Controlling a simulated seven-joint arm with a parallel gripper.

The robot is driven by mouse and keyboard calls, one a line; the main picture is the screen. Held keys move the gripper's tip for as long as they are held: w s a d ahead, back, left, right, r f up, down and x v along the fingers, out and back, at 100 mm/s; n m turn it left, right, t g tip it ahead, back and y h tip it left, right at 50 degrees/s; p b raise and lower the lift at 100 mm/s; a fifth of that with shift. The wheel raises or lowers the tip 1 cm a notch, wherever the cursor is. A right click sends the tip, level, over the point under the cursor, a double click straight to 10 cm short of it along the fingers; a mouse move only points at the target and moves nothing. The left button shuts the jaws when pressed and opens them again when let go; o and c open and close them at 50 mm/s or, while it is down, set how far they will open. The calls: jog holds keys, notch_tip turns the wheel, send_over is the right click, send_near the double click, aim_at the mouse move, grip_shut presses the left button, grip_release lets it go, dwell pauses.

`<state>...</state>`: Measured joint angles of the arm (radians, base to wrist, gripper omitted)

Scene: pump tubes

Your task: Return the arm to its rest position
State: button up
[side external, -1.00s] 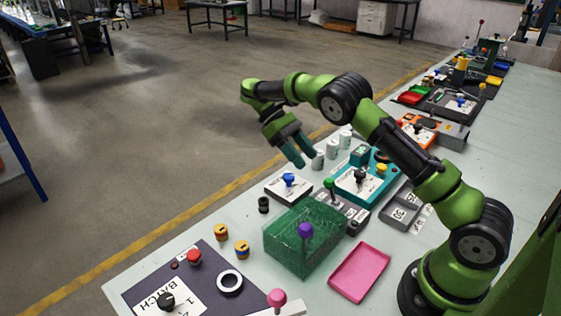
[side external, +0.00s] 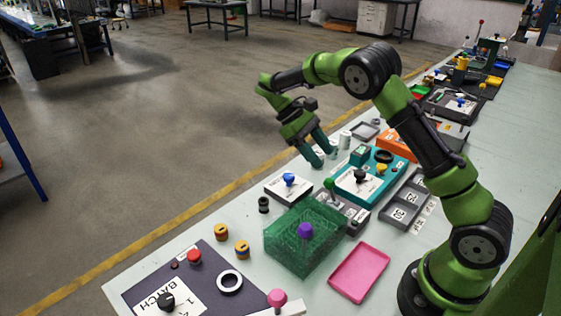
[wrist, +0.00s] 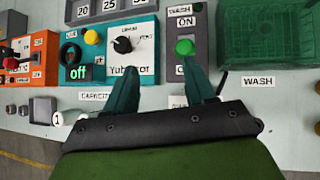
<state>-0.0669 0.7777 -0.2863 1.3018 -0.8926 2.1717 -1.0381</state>
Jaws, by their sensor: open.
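My gripper (side external: 322,158) is open and empty, held in the air over the back edge of the bench with its two teal fingers pointing down and right. In the wrist view the fingers (wrist: 161,76) stand apart with nothing between them. Beyond them is the teal pump unit (wrist: 140,75) with a black knob, a yellow button and a green display reading "off". In the side view this unit (side external: 357,197) sits to the lower right of my gripper. The grey wash switch (wrist: 196,20) with a green knob stands beside it.
A green see-through crate (side external: 290,258) with a purple knob showing and a pink tray (side external: 359,273) are near the front. White cylinders (side external: 344,140) stand close to my fingers. An orange unit (side external: 393,144) and a grey slotted tray (side external: 404,199) lie to the right.

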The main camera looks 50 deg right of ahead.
jog(key=s+a+r+m+t+y, duration=0.4)
jog(key=s+a+r+t, duration=0.8)
jog(key=s+t, duration=0.3)
jog(key=shift+a+r+m, duration=0.15)
jog(key=shift+a+m, duration=0.25)
jog(key=shift+m, duration=0.1)
